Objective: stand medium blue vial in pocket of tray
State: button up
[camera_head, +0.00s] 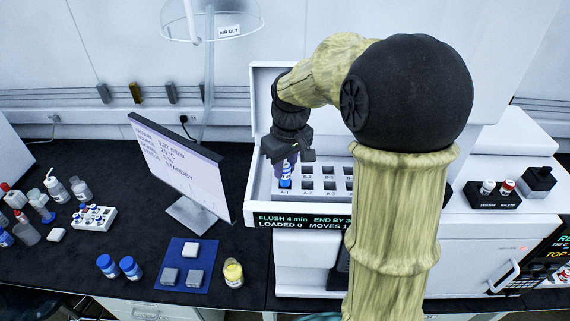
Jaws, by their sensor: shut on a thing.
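My gripper (288,158) points down at the left end of the tray (312,196) inside the white instrument. It is shut on a vial (285,178) with blue on it, which is roughly upright, its upper part hidden by the fingers. The vial's lower end is at the front-left pocket, by the label A-1. I cannot tell whether it is inside the pocket or just above it. The other visible pockets, several dark square holes in rows, look empty. My arm hides the right part of the tray.
The instrument's raised left wall (258,130) stands close beside my gripper. A tilted monitor (178,160) is left of it. A small vial rack (94,218), several bottles, a blue mat (188,284) with blocks and a yellow-topped jar (233,273) are on the dark bench.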

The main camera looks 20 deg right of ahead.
aim_at(285, 174)
jog(key=shift+f+b, duration=0.6)
jog(key=shift+f, duration=0.3)
jog(key=shift+f, duration=0.15)
jog(key=shift+f+b, duration=0.35)
jog(key=shift+f, duration=0.1)
jog(key=o, duration=1.1)
jog(key=shift+c, duration=0.2)
jog(key=shift+o, duration=0.3)
jog(key=o, duration=0.3)
jog(key=shift+o, duration=0.2)
